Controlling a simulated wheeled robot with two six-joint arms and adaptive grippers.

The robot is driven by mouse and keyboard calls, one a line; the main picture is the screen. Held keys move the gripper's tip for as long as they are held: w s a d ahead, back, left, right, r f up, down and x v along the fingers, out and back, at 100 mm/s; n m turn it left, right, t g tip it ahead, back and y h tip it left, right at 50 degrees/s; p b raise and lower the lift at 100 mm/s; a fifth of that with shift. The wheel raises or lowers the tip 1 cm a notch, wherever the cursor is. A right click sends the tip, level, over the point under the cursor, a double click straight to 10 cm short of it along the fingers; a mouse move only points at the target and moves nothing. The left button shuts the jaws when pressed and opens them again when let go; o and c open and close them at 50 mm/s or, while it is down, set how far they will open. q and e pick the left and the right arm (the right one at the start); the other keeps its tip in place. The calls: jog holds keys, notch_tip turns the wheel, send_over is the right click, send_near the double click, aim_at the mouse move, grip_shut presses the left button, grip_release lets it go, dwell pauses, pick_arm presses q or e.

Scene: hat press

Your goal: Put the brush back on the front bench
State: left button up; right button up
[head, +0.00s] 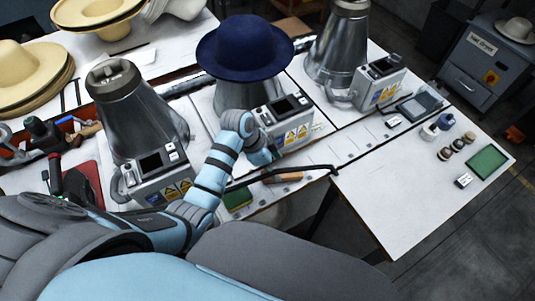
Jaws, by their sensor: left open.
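A brown wooden piece that looks like the brush (283,177) shows below the middle press, near the front edge of the white bench (385,205). A thin dark bar or hose runs along it, and I cannot tell whether it rests on the bench. My light-blue left arm bends up and over in front of the middle press. Its gripper (270,157) points down just above and left of the wooden piece, apart from it. The gripper is open, but its fingers are small and partly hidden. My right gripper is not in view.
Three metal presses with control boxes stand in a row; the middle one bears a navy hat (245,48). Straw hats (30,75) are stacked at left. Small bottles (446,120) and a green pad (487,162) sit at right. The bench's front right is clear.

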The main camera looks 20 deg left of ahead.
pick_arm(q)
jog(key=p+v, duration=0.1)
jog(key=v, duration=0.6)
dwell(0.3)
